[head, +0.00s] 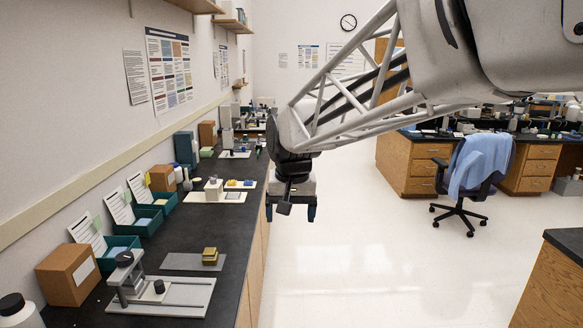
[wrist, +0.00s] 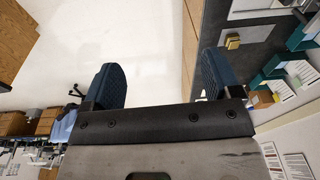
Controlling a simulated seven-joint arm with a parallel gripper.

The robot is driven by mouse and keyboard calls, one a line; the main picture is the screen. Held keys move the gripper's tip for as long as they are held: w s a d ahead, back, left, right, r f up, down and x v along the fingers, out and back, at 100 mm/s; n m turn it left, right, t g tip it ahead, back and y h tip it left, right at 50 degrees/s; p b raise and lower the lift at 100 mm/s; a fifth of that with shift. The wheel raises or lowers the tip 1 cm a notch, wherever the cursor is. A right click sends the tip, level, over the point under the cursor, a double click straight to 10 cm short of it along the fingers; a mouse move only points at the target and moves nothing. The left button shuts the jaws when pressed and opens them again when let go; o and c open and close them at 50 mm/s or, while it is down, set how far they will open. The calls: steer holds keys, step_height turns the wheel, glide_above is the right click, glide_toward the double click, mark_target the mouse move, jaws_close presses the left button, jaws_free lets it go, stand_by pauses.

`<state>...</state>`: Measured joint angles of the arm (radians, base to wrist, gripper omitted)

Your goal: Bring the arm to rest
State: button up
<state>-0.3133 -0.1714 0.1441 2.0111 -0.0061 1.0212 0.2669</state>
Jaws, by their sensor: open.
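My gripper (head: 291,214) hangs at the end of my arm beside the bench edge, over the white floor, with its fingers pointing down. In the wrist view its two blue fingers (wrist: 163,88) stand wide apart, and nothing is between them. It touches nothing that I can see. In the head view the black bench top (head: 228,234) lies to its left. A gold block (head: 210,256) rests on a grey plate (head: 180,262) on the bench; the block also shows in the wrist view (wrist: 232,41).
A grey fixture (head: 160,296) with a black knob stands on the near bench. Teal bins (head: 148,221) and cardboard boxes (head: 68,274) line the wall. An office chair (head: 463,190) with a blue cloth stands across the aisle. The floor (head: 345,250) is clear.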

steer(key=s+d+f, duration=0.2)
steer(key=s+d, duration=0.4)
steer(key=s, duration=0.3)
steer(key=s+d+f, duration=0.3)
steer(key=s+d, duration=0.3)
steer(key=s, duration=0.3)
steer(key=s+d+f+t, duration=0.1)
steer(key=s+d+f, duration=0.1)
steer(key=s+d, duration=0.4)
steer(key=s, duration=0.3)
steer(key=shift+s+d+f+m+h, duration=0.2)
steer(key=shift+d+f+m+h, duration=0.1)
steer(key=shift+d+m, duration=0.1)
